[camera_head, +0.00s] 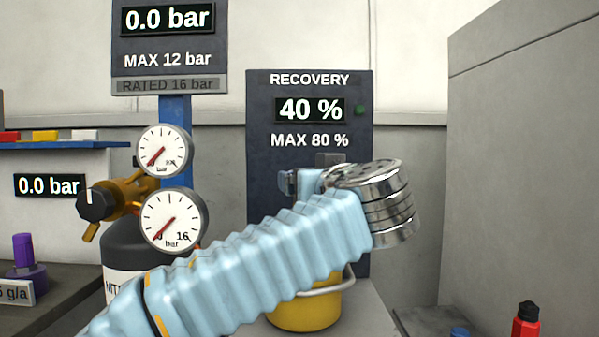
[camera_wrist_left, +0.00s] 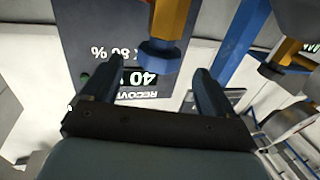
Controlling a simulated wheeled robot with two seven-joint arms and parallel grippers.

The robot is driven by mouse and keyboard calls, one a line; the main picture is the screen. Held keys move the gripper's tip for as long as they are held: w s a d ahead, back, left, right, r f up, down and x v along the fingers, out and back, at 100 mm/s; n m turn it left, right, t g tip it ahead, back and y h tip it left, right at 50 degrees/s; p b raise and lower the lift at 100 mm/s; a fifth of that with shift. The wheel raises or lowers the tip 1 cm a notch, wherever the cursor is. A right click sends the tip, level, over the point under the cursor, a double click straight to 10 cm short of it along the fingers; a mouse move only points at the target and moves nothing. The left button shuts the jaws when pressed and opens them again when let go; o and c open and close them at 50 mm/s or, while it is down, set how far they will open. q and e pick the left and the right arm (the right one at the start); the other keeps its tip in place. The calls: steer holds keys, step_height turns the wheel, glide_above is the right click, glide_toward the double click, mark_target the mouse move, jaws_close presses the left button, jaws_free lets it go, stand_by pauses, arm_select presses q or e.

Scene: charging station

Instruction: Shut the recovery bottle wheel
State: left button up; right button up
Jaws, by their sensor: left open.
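The yellow recovery bottle (camera_head: 305,312) stands low in the middle of the head view, its upper part hidden behind my left arm. The wrist view is upside down. In it, a dark blue wheel (camera_wrist_left: 157,56) sits at the end of an orange-yellow valve body (camera_wrist_left: 172,18). My left gripper (camera_wrist_left: 155,72) is open, and the wheel shows between its two dark fingers. I see no contact; the depth gap is hard to tell. In the head view the gripper is mostly hidden behind my wrist. My right gripper is not in view.
The recovery panel (camera_head: 260,210) reads 40 %, MAX 80 %, behind the bottle. To its left are two round gauges (camera_head: 170,219) and a brass regulator with a black knob (camera_head: 97,204) on a dark cylinder. A grey cabinet (camera_head: 525,170) stands right.

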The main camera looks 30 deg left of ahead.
arm_select(q)
steer(key=p+x, duration=0.1)
steer(key=x, duration=0.6)
steer(key=shift+w+a+p, duration=0.15)
steer(key=shift+w+p, duration=0.05)
steer(key=shift+p, duration=0.1)
steer(key=c, duration=1)
